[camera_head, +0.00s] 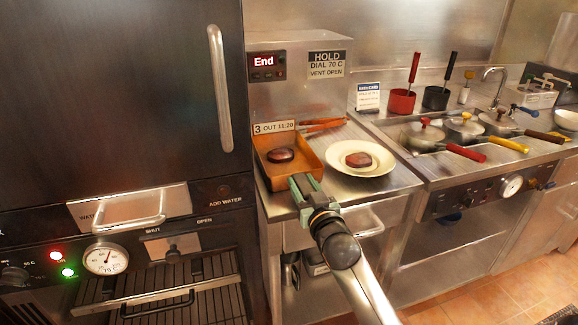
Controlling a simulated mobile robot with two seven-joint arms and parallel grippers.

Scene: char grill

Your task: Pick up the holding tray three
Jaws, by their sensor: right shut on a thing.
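Holding tray three, an orange tray (306,157), sits on the steel counter below the hold unit. A tag reading "3 OUT 11:20" (274,127) stands at its back edge. A brown patty (281,155) lies in the tray. My right gripper (303,184), with greenish fingers, is shut on the tray's front edge at its right corner. The fingers hide part of that edge. I cannot tell whether the tray is lifted off the counter. My left gripper is not in view.
A white plate (382,155) with a patty stands close to the tray's right. Tongs (322,124) lie behind. The tall dark cabinet (120,90) borders the left. Lidded pans (424,135) with coloured handles stand farther right. Some bare counter (400,178) shows in front of the plate.

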